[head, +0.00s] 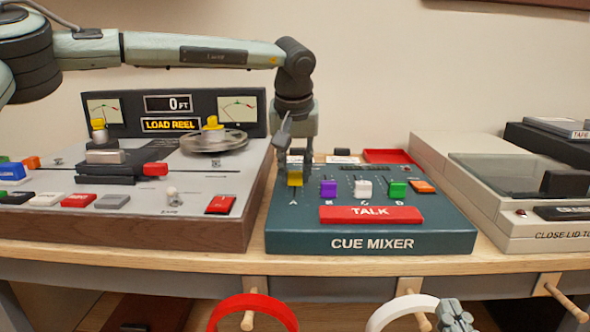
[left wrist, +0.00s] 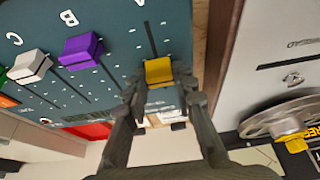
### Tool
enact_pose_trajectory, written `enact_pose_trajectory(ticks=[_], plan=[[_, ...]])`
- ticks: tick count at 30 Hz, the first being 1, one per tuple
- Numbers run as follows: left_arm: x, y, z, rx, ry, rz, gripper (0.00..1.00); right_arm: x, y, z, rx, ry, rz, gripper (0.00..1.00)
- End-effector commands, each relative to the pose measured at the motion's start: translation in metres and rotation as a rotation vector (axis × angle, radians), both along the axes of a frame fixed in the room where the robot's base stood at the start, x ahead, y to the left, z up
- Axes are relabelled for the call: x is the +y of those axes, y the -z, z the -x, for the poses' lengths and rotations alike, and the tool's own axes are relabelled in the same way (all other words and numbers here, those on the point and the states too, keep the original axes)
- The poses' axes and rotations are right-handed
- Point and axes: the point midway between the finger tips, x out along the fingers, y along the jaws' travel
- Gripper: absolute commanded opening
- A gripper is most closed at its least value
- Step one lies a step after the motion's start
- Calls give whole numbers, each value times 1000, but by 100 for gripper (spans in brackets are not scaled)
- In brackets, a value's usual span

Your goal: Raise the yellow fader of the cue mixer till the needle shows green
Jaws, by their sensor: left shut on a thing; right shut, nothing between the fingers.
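The cue mixer (head: 370,240) is a dark teal box with a TALK bar on its sloped face. Its yellow fader (head: 295,179) is at column A, farther up its slot than the purple fader (head: 328,188). My left gripper (head: 295,165) comes down from above and is shut on the yellow fader. In the left wrist view the fingers (left wrist: 164,86) sit either side of the yellow cap (left wrist: 158,71), with empty slot on its label side. I cannot make out a needle on the mixer; the arm covers part of the back. My right gripper (head: 455,318) is shut and empty, low at front.
The tape machine (head: 130,228) with two needle meters stands left, the lidded machine (head: 475,215) right. White (head: 363,188), green (head: 397,189) and orange (head: 423,187) caps sit right of purple. A red tray (head: 388,156) lies behind. Rings hang on pegs below the table edge.

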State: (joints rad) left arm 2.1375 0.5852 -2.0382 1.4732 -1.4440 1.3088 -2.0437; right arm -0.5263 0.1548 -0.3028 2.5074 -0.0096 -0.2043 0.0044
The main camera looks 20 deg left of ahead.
Motion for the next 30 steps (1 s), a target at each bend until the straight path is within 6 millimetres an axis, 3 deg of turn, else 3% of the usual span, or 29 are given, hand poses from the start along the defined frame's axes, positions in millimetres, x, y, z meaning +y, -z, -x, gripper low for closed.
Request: enact_pose_trajectory(ticks=[6,15,18,28,29,30], plan=[[0,-1,-1,1,-1,2,0,-1,2,-1,15,3,8,0],[2,-2,-7,0,-1,3,0,-26,62,-8,281,57,138,0],[3,-1,-9,0,-1,2,0,-32,73,-8,326,66,160,0],[3,-1,-9,-1,-2,0,0,-33,76,-7,338,68,164,0],[3,-1,-9,-1,-2,0,29,-33,76,-7,338,68,164,0],[3,-1,-9,-1,-1,1,34,-33,76,-7,338,68,164,0]])
